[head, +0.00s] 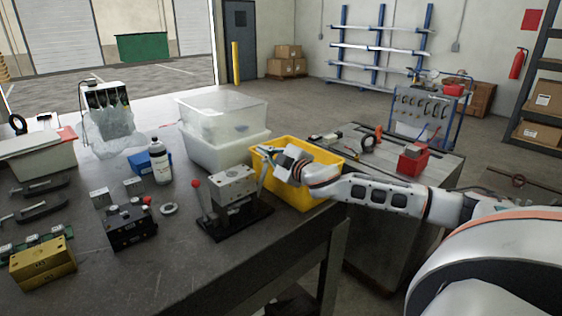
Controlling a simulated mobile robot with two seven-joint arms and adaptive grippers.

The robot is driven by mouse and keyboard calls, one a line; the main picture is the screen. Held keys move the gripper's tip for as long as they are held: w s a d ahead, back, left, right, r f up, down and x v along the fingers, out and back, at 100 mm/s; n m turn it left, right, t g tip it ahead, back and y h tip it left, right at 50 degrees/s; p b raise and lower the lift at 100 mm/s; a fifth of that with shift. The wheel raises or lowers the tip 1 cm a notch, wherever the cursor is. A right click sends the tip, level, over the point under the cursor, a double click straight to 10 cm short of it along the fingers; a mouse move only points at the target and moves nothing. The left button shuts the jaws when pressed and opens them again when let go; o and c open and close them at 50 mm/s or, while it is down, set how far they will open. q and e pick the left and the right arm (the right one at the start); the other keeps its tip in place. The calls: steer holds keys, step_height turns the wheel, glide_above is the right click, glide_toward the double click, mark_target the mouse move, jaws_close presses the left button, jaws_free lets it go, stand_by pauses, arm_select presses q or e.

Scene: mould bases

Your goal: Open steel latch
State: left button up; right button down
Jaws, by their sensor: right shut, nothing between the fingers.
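The steel mould base (234,188) is a grey metal block on a black plate, near the right edge of the workbench. A lever with a red ball knob (196,184) stands upright on its left side. A thin grey bar rises at its right side; I cannot tell whether it belongs to the latch or to my gripper. My right gripper (266,154) is shut and empty, just above and right of the block, in front of the yellow bin. I cannot tell whether it touches the block. My left gripper is not in view.
A black mould base (132,228) and a brass one (43,262) stand to the left. A white bottle (159,162), clear and white tubs (222,118) and the yellow bin (312,190) stand behind. The bench front is clear (200,280).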

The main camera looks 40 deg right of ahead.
arm_select(q)
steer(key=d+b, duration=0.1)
steer(key=b, duration=0.1)
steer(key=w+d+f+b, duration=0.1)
steer(key=b, duration=0.1)
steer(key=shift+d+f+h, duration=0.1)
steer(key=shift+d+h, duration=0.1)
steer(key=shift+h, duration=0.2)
arm_select(e)
steer(key=s, duration=1)
steer(key=shift+a+r, duration=0.15)
steer(key=shift+r, duration=0.1)
